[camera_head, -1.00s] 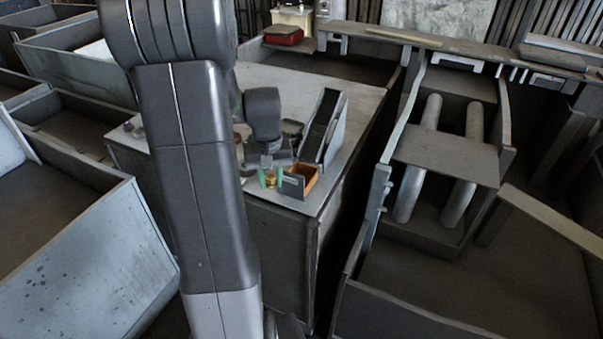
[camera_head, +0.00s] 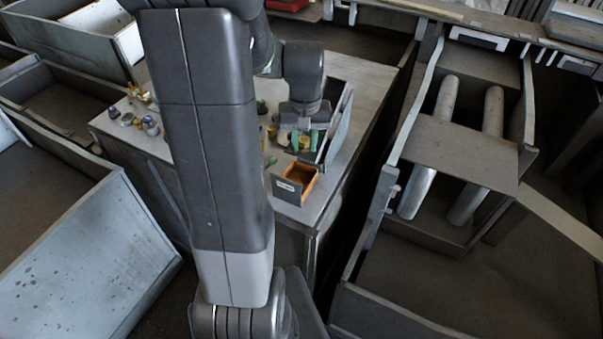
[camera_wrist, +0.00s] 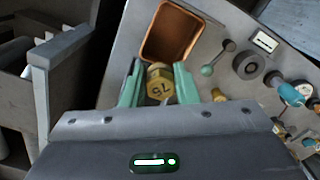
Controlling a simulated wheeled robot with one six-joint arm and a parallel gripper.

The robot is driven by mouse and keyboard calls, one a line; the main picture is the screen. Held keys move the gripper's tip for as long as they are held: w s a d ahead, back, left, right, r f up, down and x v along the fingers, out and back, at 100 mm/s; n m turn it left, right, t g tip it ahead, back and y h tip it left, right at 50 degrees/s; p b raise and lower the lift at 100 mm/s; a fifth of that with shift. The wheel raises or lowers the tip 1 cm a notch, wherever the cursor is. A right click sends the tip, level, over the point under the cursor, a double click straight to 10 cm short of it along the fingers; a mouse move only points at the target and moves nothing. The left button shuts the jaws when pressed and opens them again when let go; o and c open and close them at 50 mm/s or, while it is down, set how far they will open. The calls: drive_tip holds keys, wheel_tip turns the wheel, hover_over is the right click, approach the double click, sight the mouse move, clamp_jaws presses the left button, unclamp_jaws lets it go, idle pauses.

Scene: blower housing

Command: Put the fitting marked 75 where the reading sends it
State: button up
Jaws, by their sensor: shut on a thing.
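The fitting marked 75 (camera_wrist: 160,85) is a brass hex piece with its number facing the wrist camera, upside down in that view. My gripper (camera_wrist: 157,84) is shut on it, with green fingers on either side. In the head view my gripper (camera_head: 303,141) is over the grey bench, behind a small open box (camera_head: 313,190) with an orange-brown inside and a labelled front plate. The box also shows above the fingers in the wrist view (camera_wrist: 143,50). The label is too small to read. The fitting's underside is hidden.
A tilted dark panel (camera_head: 338,125) stands close to the right of my gripper. In the wrist view a green-knobbed lever (camera_wrist: 207,70), a dark round piece (camera_wrist: 248,64) and a small white display (camera_wrist: 265,40) lie to the right. Several small fittings (camera_head: 140,118) stand at the bench's left.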

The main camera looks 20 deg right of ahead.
drive_tip(key=shift+s+a+f+b, duration=0.15)
drive_tip(key=shift+s+f+b, duration=0.1)
drive_tip(key=shift+f+b, duration=0.3)
wheel_tip(320, 180, down, 5)
drive_tip(key=b, duration=0.3)
drive_tip(key=shift+w+r, duration=0.1)
drive_tip(key=shift+r, duration=0.05)
drive_tip(key=o, duration=1.1)
drive_tip(key=shift+r, duration=0.1)
wheel_tip(320, 180, up, 14)
drive_tip(key=shift+f+b, duration=0.15)
drive_tip(key=shift+b, duration=0.4)
